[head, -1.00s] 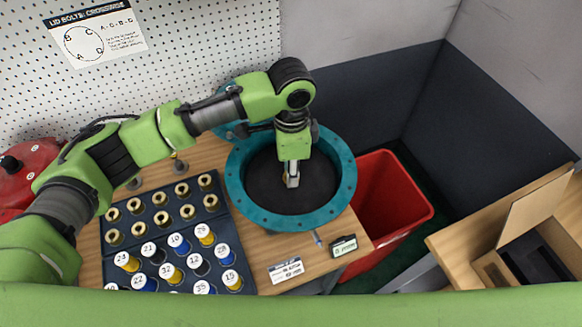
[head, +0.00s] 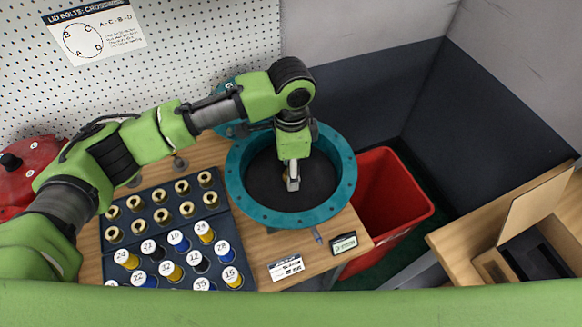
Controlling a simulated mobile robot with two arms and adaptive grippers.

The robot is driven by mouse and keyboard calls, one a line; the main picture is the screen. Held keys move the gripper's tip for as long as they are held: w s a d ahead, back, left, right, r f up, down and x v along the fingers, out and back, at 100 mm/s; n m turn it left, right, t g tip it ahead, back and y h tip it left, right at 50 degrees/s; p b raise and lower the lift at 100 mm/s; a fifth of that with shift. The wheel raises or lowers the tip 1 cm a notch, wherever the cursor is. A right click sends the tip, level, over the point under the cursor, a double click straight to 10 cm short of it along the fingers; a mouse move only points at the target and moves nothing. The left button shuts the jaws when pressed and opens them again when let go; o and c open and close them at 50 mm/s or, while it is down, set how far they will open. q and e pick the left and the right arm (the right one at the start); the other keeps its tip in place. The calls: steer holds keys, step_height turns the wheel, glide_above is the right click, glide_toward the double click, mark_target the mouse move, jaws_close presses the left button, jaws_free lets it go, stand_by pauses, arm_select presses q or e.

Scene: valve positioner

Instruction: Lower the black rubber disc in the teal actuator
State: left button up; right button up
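The teal actuator (head: 236,188) is a round, open-topped housing with a bolt-holed flange, standing on the wooden bench. The black rubber disc (head: 312,187) lies inside its rim, looks level, and fills most of the opening. How deep it sits is hard to judge from above. My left gripper (head: 292,183) points straight down over the disc's middle. Its fingers are close together on a small brass-coloured part at the disc's centre, which they mostly hide. My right gripper is not in view.
A dark tray (head: 226,222) left of the actuator holds brass fittings and numbered blue, yellow and black-sided pieces. A red bin (head: 395,200) stands right of the bench. A label card (head: 286,268) and small display (head: 343,243) lie in front. An open cardboard box (head: 492,268) is far right.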

arm_select(q)
step_height(320, 180, up, 12)
stand_by(0.4)
steer(key=shift+f, duration=0.1)
